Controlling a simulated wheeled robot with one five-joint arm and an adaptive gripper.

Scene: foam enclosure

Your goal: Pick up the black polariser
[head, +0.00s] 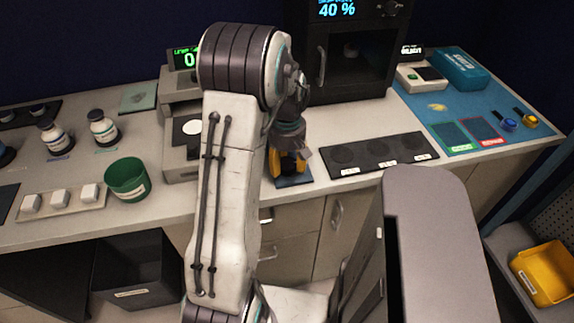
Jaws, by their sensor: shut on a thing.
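My gripper (303,155) points down at the counter's front edge, right of my raised forearm. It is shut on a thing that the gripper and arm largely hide. A yellow and black shape (287,164) shows right at the jaws, above a small dark blue pad (294,181). I cannot tell whether the black part there is the black polariser, or whether the shape touches the pad. No other thing in view can be clearly told as the polariser.
A black tray with round recesses (380,154) lies right of the gripper. A dark chamber (352,60) stands behind. A grey instrument (182,150), partly behind my arm, and a green cup (128,179) are left. A blue mat (470,100) holds small tools at right.

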